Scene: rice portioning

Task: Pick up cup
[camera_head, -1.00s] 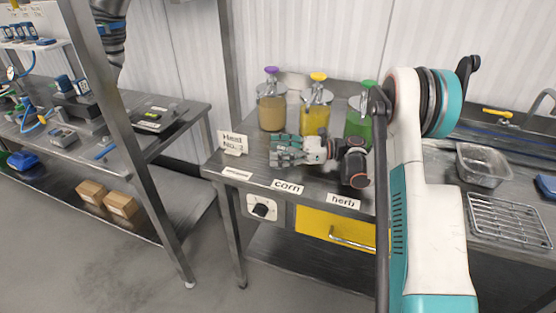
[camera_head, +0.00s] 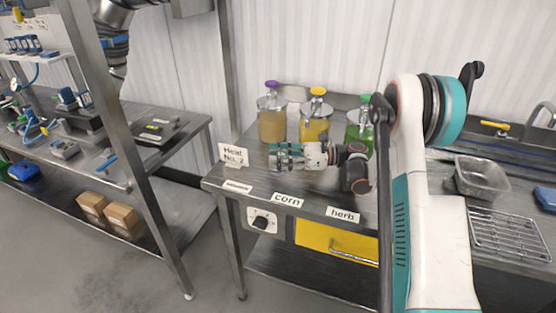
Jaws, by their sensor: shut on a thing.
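My gripper (camera_head: 279,156) has teal and grey fingers and is over the left front part of the steel counter (camera_head: 240,176), in front of the jars. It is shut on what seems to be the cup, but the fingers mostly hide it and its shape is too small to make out. I cannot tell whether it touches the counter. A pale upright object (camera_head: 296,96) stands behind, between the purple-topped and yellow-topped jars; I cannot tell what it is.
A purple-topped jar (camera_head: 271,123), a yellow-topped jar (camera_head: 315,126) and a green-topped jar (camera_head: 361,130) stand behind my gripper. A sign (camera_head: 233,154) is at the left edge. A metal tray (camera_head: 482,178) and wire rack (camera_head: 500,233) lie right.

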